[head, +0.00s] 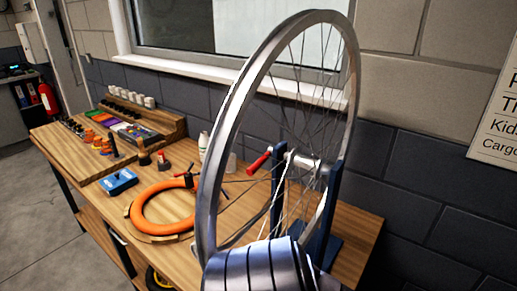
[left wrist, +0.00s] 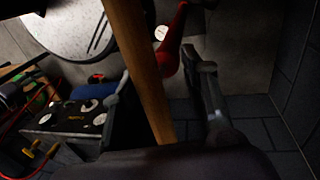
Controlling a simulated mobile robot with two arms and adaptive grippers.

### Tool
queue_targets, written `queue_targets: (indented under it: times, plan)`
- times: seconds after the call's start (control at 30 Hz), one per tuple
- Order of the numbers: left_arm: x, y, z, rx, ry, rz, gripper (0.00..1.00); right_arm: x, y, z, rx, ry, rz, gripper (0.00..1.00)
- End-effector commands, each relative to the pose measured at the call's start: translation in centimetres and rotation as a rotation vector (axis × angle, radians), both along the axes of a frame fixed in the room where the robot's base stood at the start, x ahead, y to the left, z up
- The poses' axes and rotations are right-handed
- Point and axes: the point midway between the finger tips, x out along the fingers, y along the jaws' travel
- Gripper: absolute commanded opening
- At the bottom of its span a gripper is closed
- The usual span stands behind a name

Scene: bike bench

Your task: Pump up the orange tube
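The orange tube (head: 147,222) lies flat on a round wooden holder (head: 165,238) on the bench. A small dark and orange piece (head: 188,179) stands at the ring's far right side; I cannot tell if it is the valve or a fitting. No pump is clearly recognisable. In the left wrist view, the fingers of my left gripper (left wrist: 165,88) are spread apart. A wooden bar (left wrist: 137,65) runs diagonally between them in the picture; I cannot tell if it touches. My left gripper does not show in the head view. My right gripper is in neither view.
A large bare wheel (head: 232,105) in a blue stand (head: 333,205) rises on the bench's right part. A blue box (head: 118,182) and a tool rack (head: 125,130) stand left. The left wrist view shows a red object (left wrist: 172,45) and a dark box with dials (left wrist: 68,118).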

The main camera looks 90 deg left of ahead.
Motion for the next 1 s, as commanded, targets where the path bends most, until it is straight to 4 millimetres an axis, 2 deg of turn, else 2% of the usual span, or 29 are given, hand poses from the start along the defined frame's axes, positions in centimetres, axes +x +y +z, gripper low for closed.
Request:
queue_targets:
  times: [0.1,0.33,0.47,0.57,0.9,1.0]
  plan:
    - [0.2,0.1,0.1,0.002,-0.004,0.001,0.45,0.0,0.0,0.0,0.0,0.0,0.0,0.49]
    - [-0.1,-0.1,0.0,-0.002,0.001,-0.001,0.45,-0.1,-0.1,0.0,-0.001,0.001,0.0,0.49]
    - [0.1,0.0,0.7,-0.002,0.0,-0.002,0.45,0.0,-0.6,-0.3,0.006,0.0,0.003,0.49]
    - [0.3,0.4,2.2,-0.001,-0.001,-0.001,0.45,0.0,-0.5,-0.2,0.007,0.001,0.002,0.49]
    - [1.5,1.9,9.1,0.0,-0.004,0.0,0.45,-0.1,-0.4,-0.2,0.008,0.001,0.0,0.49]
    - [1.7,2.2,10.5,0.0,-0.003,0.0,0.45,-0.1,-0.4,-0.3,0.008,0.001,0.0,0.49]
